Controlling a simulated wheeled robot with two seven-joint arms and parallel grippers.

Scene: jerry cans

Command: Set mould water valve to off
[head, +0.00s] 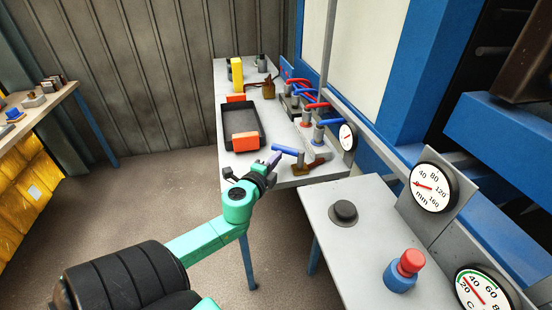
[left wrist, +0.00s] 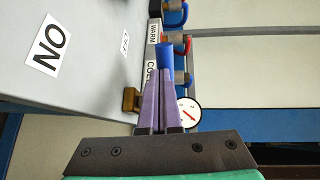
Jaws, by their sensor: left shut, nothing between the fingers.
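A row of valves with blue and red lever handles stands along the right side of the grey bench. The nearest has a blue handle (head: 288,151), which also shows in the left wrist view (left wrist: 165,58). I cannot tell which valve is the mould water valve. My left gripper (head: 274,159) is shut and empty, its purple fingertips (left wrist: 162,78) close to that blue handle; I cannot tell if they touch.
A black tray (head: 227,128) with orange blocks lies left of the valves. A brass-coloured block (left wrist: 131,99) sits beside the fingers. A round gauge (head: 346,136) is right of the valves. A nearer table (head: 370,230) holds a red-topped button (head: 408,264) and a dark knob (head: 344,211).

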